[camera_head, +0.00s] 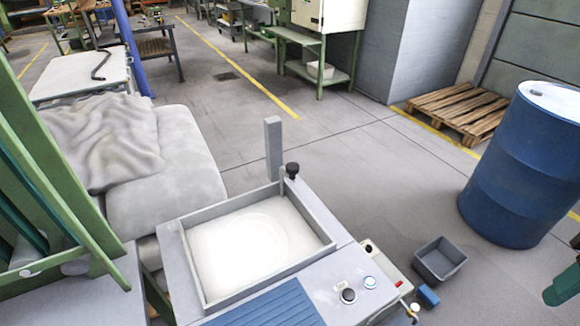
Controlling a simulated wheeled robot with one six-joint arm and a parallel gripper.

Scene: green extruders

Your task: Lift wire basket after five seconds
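I cannot make out a wire basket in this view. A grey machine with a square, raised-rim basin (318,222) stands at the lower middle. The basin holds a white, smooth surface with a faint round shape in it. I cannot tell whether anything lies under that surface. A grey upright post (273,148) and a black knob (292,170) stand at the basin's back edge. My gripper is not in view.
A control panel with knobs (348,296) is at the machine's right front. A grey bin (440,260) and a blue barrel (520,165) stand on the floor to the right, with a wooden pallet (465,108) behind. Open floor lies beyond the basin.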

